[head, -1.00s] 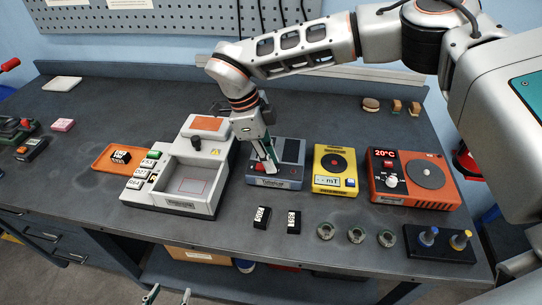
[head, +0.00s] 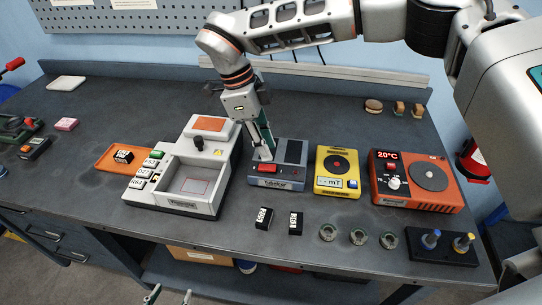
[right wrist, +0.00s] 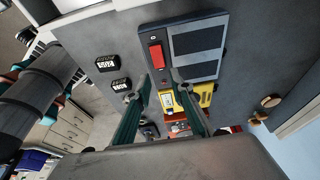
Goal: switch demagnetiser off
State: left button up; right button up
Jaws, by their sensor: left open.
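The blue-grey box with two dark plates (head: 291,181), which I take to be the demagnetiser, stands mid-bench. Its red switch (head: 268,168) is at the front left of its top; the switch also shows in the right wrist view (right wrist: 156,56). I cannot tell which way the switch is set. My right gripper (head: 265,156) points down over the box, just behind the switch; in the right wrist view its fingers (right wrist: 162,76) are apart with nothing between them. My left gripper (head: 169,296) is open and empty at the bottom edge, in front of the bench.
A grey machine with a tray (head: 186,203) stands close on the left, a yellow mT meter (head: 325,184) on the right, and an orange hot plate (head: 440,196) beyond.

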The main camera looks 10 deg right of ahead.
jog(key=v, duration=0.6)
jog(key=shift+r, duration=0.3)
